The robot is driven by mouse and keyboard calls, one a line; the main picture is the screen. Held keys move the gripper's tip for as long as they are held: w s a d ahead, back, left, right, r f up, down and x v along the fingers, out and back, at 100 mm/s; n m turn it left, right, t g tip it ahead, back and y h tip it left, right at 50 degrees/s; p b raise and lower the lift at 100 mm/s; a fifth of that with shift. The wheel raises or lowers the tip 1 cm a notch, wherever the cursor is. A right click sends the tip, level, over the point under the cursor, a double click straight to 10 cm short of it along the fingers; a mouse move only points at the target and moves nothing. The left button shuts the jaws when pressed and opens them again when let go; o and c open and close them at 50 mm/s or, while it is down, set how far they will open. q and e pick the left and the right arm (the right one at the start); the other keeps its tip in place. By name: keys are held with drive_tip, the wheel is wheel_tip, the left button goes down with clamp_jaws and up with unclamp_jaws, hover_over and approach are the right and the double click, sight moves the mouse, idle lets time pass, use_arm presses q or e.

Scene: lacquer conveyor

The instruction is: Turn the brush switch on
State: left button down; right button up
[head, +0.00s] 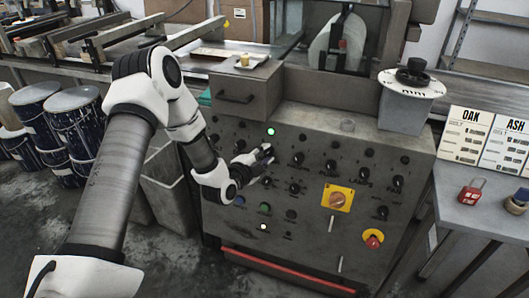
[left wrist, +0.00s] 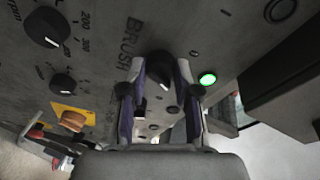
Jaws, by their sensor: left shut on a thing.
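In the head view, my left gripper (head: 262,157) reaches the panel's left part and hides most of the switch. A green lamp (left wrist: 208,79) is lit beside the fingers; a lit green lamp also shows in the head view (head: 271,131). My right gripper is not in view.
Several other black knobs (head: 298,160) surround the gripper. An orange rotary switch (head: 337,200) on a yellow plate and a red stop button (head: 373,239) sit lower right. A drawer box (head: 243,96) juts out above. Blue drums (head: 80,125) stand at left.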

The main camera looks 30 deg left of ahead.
use_arm(q)
drive_tip(key=c, duration=0.8)
unclamp_jaws()
drive_tip(key=shift+c, duration=0.2)
drive_tip(key=s+r, duration=0.2)
drive_tip(key=s, duration=0.9)
drive_tip(key=shift+s+d, duration=0.25)
drive_tip(key=shift+s, duration=0.1)
drive_tip(key=shift+f, duration=0.1)
